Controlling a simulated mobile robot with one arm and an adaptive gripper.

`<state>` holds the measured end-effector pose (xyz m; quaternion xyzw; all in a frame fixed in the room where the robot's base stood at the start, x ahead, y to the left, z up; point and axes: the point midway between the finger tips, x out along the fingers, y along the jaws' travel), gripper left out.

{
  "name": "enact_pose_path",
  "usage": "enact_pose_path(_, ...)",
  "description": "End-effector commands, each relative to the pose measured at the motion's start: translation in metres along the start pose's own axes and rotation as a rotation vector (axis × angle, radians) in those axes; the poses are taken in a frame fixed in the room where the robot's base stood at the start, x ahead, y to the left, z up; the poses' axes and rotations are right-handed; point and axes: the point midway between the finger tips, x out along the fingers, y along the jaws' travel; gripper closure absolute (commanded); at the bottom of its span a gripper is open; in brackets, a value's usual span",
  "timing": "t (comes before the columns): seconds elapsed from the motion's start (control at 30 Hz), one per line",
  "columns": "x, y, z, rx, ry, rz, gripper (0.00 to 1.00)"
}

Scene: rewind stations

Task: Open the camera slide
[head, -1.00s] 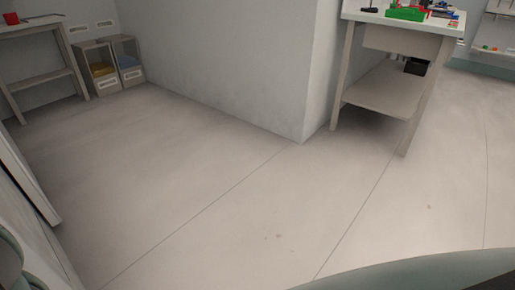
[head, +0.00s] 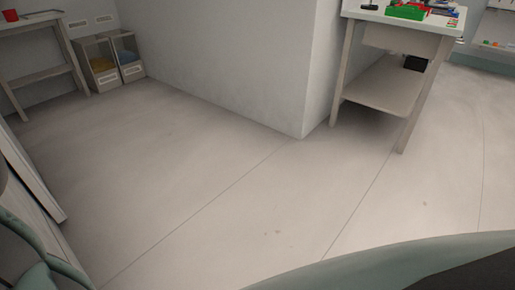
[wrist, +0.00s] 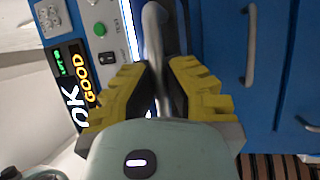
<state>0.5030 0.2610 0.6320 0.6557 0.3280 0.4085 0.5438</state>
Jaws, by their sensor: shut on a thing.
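In the wrist view my gripper (wrist: 158,82) has yellow ridged pads, shut around a grey bar handle (wrist: 152,35). The handle runs up the picture between the pads, beside a lit white strip (wrist: 130,30). The part behind the handle is mostly hidden by my gripper, so I cannot tell how far the camera slide stands open. The head view shows neither the handle nor my gripper.
Right of the handle are blue fronts (wrist: 215,40) with another grey handle (wrist: 251,45). Left is a panel with a green button (wrist: 99,29) and a display (wrist: 72,80) reading OK GOOD. In the head view, a workbench (head: 385,85) stands right; the floor (head: 190,170) is clear.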

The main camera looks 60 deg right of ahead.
Motion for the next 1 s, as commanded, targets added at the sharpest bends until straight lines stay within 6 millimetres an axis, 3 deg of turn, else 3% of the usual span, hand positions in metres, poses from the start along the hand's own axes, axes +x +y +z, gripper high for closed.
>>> enact_pose_path(0.1,-0.021,0.005,0.011,-0.002,-0.008,0.000,1.00)
enact_pose_path(0.3,-0.043,0.010,0.019,0.000,-0.006,0.001,1.00)
enact_pose_path(0.87,-0.052,0.011,0.024,0.000,-0.007,0.001,1.00)
enact_pose_path(0.9,-0.052,0.011,0.024,0.000,-0.007,0.001,0.84)
enact_pose_path(1.0,-0.052,0.011,0.024,0.000,-0.006,0.001,0.73)
